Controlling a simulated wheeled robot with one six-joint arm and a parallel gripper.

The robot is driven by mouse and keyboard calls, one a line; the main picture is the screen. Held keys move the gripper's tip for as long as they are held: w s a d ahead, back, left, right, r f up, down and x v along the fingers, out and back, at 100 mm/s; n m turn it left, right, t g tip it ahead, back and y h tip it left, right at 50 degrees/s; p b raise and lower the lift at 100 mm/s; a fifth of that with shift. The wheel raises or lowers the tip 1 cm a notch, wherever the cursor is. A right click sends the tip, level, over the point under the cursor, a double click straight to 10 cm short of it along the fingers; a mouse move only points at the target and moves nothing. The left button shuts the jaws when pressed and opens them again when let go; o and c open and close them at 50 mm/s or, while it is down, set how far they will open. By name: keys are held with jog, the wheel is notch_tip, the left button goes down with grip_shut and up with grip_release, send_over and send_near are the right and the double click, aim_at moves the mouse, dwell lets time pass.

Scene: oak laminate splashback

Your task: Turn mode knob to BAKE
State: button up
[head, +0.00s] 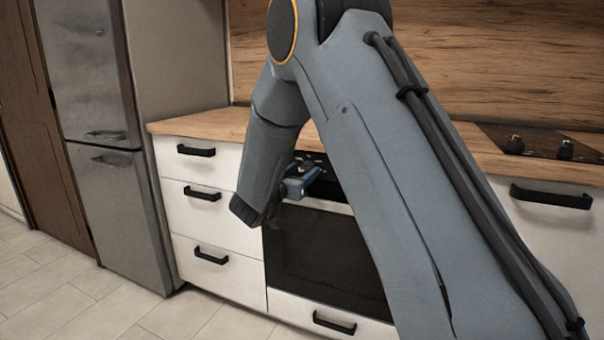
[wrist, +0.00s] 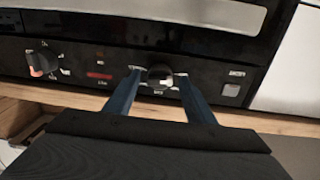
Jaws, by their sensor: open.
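In the wrist view a dark round knob (wrist: 160,75) with a pale mark sits on the oven's black control panel (wrist: 205,72). My gripper (wrist: 158,77) is open, with one blue finger on each side of this knob. I cannot tell whether the fingers touch it. A second knob (wrist: 42,60) with a red mark is at the left of the panel. Small print surrounds both knobs, but I cannot read it or tell which says BAKE. In the head view my gripper (head: 298,180) is at the oven's panel, and my arm hides most of it.
The oven door (head: 320,255) is shut below the panel. White drawers (head: 205,222) with black handles stand to its left, under a wooden countertop (head: 215,122). A hob with black knobs (head: 514,145) is at the right. A steel fridge (head: 110,200) stands at the left.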

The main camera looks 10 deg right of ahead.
jog(key=c, duration=1)
